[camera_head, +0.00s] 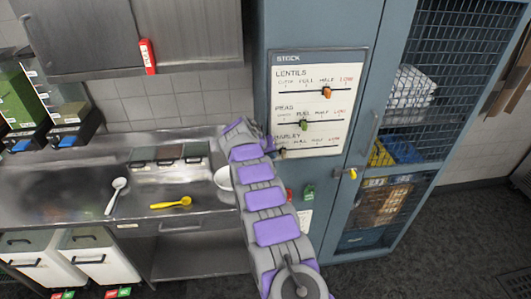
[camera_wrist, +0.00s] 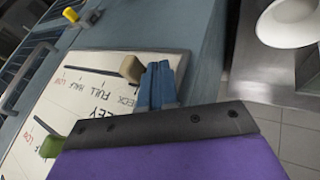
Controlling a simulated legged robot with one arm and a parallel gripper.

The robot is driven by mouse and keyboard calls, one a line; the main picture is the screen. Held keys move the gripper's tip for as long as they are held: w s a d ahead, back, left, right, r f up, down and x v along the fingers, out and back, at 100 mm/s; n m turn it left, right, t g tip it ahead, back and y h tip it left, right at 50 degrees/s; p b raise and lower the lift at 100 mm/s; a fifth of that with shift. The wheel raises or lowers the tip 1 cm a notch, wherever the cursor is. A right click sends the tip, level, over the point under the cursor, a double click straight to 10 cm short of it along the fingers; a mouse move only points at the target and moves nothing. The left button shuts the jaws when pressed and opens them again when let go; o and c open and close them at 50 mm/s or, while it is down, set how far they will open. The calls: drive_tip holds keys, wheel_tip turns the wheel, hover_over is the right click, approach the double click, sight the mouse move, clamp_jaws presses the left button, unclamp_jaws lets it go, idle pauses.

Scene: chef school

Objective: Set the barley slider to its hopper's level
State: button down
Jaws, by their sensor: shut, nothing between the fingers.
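The stock board (camera_head: 318,105) on the blue cabinet has three slider rows: lentils, peas and barley. The tan barley knob (camera_head: 283,154) is near the left end of its track, around the check mark. In the wrist view the tan knob (camera_wrist: 130,68) is at the right end of the barley track, beyond the full label. My gripper (camera_wrist: 158,75) is shut and empty, its blue fingers just beside the knob; I cannot tell whether they touch. The lentils knob (camera_head: 327,91) is orange and the peas knob (camera_head: 304,125) green. The barley hopper cannot be identified.
Hoppers (camera_head: 24,100) stand at the far left, partly cut off. The steel counter (camera_head: 60,185) holds a white spoon (camera_head: 116,194), a yellow spoon (camera_head: 172,203) and a white bowl (camera_head: 223,178). A mesh-door cabinet (camera_head: 415,110) stands right of the board.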

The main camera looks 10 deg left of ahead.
drive_tip(key=shift+w+d, duration=0.25)
drive_tip(key=shift+d, duration=0.25)
drive_tip(key=shift+d, duration=0.15)
